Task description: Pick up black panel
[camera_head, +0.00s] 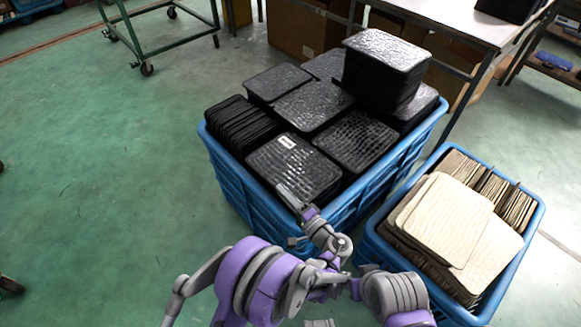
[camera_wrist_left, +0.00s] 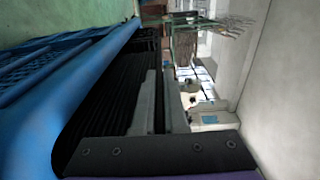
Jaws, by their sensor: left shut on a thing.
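Black textured panels fill a blue crate (camera_head: 222,177) in stacks. The near stack, whose top panel (camera_head: 293,168) carries a white label, lies just beyond my left gripper (camera_head: 287,194). My left gripper is at the crate's near rim, shut on a black panel at the near edge of this stack. In the left wrist view its two grey fingers (camera_wrist_left: 158,103) are close together with a thin dark edge between them. Dark panel edges (camera_wrist_left: 108,92) stand beside the fingers, next to the blue rim (camera_wrist_left: 85,75). The held panel is mostly hidden. My right gripper is not visible.
A second blue crate (camera_head: 533,222) with beige panels (camera_head: 450,215) stands at the right. A taller black stack (camera_head: 382,75) rises at the back of the first crate. A table (camera_head: 455,18) and a green cart (camera_head: 165,50) stand behind.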

